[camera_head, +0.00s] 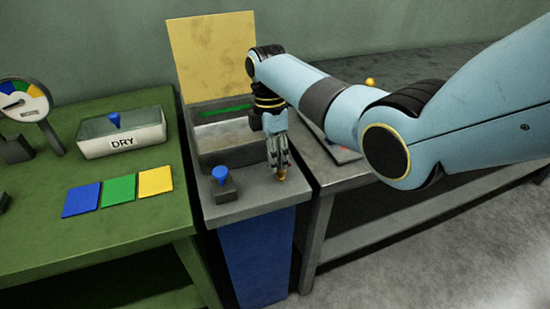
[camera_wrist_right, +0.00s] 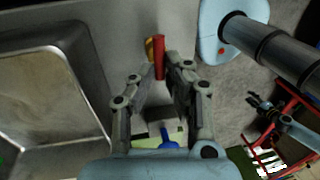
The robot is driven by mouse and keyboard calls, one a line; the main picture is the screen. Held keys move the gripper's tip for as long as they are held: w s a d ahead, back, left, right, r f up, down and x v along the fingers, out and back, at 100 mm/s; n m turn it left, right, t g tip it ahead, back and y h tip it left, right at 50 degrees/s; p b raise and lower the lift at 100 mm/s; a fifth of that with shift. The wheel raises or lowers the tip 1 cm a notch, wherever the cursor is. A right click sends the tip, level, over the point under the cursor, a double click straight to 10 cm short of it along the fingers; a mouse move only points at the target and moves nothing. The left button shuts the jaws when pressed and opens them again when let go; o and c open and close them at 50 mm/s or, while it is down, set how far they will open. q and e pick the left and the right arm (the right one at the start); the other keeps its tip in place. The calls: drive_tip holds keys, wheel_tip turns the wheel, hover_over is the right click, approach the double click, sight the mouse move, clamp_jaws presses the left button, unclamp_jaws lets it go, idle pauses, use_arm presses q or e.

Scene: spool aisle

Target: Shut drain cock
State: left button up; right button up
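The drain cock shows in the right wrist view as a red lever (camera_wrist_right: 159,57) beside a brass-yellow part (camera_wrist_right: 150,50), at the sink bench's edge. In the head view only a small brass bit (camera_head: 281,175) shows below my right gripper (camera_head: 279,160); the lever is hidden there. In the wrist view my right gripper (camera_wrist_right: 158,72) is open, its fingertips on either side of the lever, the right one very close to it. I cannot tell whether they touch. What looks like my left gripper (camera_wrist_right: 262,106) is small and dark at the right of the wrist view.
A metal sink basin (camera_head: 222,140) with a raised yellow panel (camera_head: 212,55) lies behind. A blue knob on a block (camera_head: 221,182) stands left of the gripper. The green table (camera_head: 110,235) holds a DRY tray (camera_head: 122,143), colour cards (camera_head: 118,190) and a dial gauge (camera_head: 22,103).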

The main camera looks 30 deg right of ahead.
clamp_jaws()
drive_tip(key=m+p, duration=0.1)
drive_tip(key=m, duration=0.1)
drive_tip(key=m+p, duration=0.1)
drive_tip(key=p, duration=0.1)
drive_tip(key=shift+w+d+r+m+y, duration=0.2)
drive_tip(key=shift+m+y, duration=0.1)
drive_tip(key=shift+m, duration=0.1)
drive_tip(key=m+p, duration=0.2)
drive_tip(key=m, duration=0.1)
drive_tip(key=m+t+p, duration=0.1)
drive_tip(key=shift+w+d+m+y, duration=0.1)
drive_tip(key=shift+d+m+y, duration=0.15)
drive_tip(key=shift+m+y, duration=0.05)
drive_tip(key=m+p, duration=0.2)
drive_tip(key=m, duration=0.1)
drive_tip(key=m+t+p, duration=0.1)
drive_tip(key=m, duration=0.1)
drive_tip(key=shift+d, duration=0.3)
drive_tip(key=shift+d+f+m+t+p, duration=0.15)
drive_tip(key=shift+m+p, duration=0.35)
drive_tip(key=shift+m, duration=0.55)
drive_tip(key=shift+d+m+t+p, duration=0.15)
drive_tip(key=shift+m+p, duration=0.35)
drive_tip(key=shift+m, duration=0.55)
drive_tip(key=o, duration=0.6)
unclamp_jaws()
drive_tip(key=shift+o, duration=0.2)
